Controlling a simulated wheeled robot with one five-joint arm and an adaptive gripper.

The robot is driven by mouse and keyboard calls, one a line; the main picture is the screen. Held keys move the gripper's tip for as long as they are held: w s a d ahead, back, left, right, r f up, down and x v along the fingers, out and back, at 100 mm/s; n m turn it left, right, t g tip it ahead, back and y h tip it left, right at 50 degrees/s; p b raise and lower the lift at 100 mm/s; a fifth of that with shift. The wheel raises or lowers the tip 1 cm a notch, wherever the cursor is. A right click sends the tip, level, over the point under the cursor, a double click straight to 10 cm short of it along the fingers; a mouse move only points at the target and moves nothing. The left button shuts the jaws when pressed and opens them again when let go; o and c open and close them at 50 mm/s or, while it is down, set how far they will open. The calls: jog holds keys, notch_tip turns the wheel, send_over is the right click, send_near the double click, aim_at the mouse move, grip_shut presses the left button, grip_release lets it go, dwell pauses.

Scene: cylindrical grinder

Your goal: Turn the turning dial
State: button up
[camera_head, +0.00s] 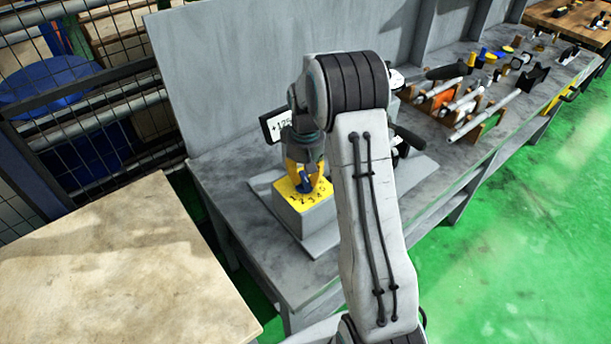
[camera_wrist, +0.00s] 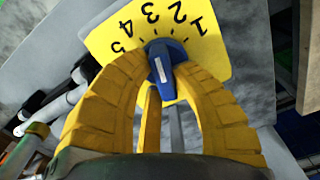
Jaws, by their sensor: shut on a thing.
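The turning dial (camera_wrist: 164,64) is a blue knob with a white pointer mark. It sits on a yellow face plate (camera_wrist: 108,38) with black numbers and tick marks around it. In the head view the dial (camera_head: 304,184) is small, on top of the grey grinder block (camera_head: 312,222), and the yellow plate also shows there (camera_head: 288,188). My gripper (camera_wrist: 166,72) has yellow ribbed fingers and reaches down from above. Its fingertips are shut on the dial from two sides, as the wrist view shows. Part of the dial is hidden by the fingers in the head view.
A small display (camera_head: 276,126) stands behind the dial. The grey workbench (camera_head: 225,190) carries tools and rods (camera_head: 480,115) at the right. A wooden table (camera_head: 120,270) is at the left. Green floor (camera_head: 520,240) is clear at the right.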

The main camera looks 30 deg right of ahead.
jog(key=shift+f+m, duration=0.1)
jog(key=shift+m, duration=0.2)
grip_shut()
jog(key=shift+s+m+b, duration=0.1)
jog(key=shift+m+b, duration=0.45)
jog(key=shift+m, duration=0.35)
jog(key=shift+s+m+b, duration=0.1)
jog(key=shift+m+b, duration=0.3)
jog(key=shift+m, duration=1.2)
jog(key=o, duration=1)
grip_release()
jog(key=shift+c, duration=0.2)
notch_tip(320, 180, up, 12)
